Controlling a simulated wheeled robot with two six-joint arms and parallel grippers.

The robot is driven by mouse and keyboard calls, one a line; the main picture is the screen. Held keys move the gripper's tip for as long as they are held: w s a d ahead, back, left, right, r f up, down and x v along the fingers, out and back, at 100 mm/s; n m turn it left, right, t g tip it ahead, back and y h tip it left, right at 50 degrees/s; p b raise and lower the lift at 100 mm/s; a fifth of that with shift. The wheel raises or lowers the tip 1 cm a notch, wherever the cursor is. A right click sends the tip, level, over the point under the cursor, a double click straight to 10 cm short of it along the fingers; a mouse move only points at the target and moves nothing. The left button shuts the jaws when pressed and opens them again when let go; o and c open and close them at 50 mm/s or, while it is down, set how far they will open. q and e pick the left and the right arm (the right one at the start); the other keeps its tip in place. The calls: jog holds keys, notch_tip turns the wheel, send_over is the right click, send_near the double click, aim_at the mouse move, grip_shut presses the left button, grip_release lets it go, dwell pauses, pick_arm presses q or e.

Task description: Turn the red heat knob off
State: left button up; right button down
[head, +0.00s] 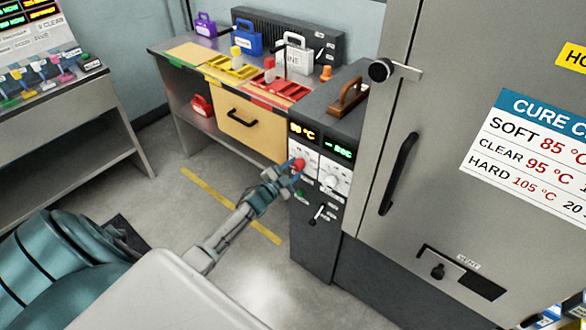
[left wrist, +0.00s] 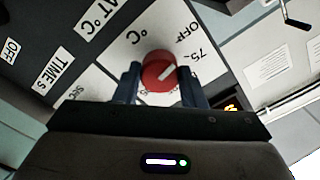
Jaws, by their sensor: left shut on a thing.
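The red heat knob (head: 298,165) sits on the white dial plate at the front of the grey control cabinet (head: 323,225). It also shows in the left wrist view (left wrist: 160,72), with a pale pointer line slanting up to the right, between the OFF and 75 marks as far as I can tell. My left gripper (head: 291,170) is shut on the red knob, one finger on each side in the left wrist view. A heat display (head: 303,132) above the knob is lit orange; its digits are hard to read. My right gripper is not in view.
A white knob (head: 333,182) and a green display (head: 339,149) are right of the red knob. A small lever (head: 317,214) is below. The oven door (head: 440,130) stands to the right, and a bench with coloured trays (head: 232,67) behind.

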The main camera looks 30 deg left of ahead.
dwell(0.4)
pick_arm(q)
jog(key=o, duration=1)
jog(key=shift+s, duration=0.15)
jog(key=s+b, duration=0.2)
jog(key=s, duration=0.8)
jog(key=shift+s+a, duration=0.25)
jog(key=shift+a, duration=0.15)
jog(key=shift+f, duration=0.1)
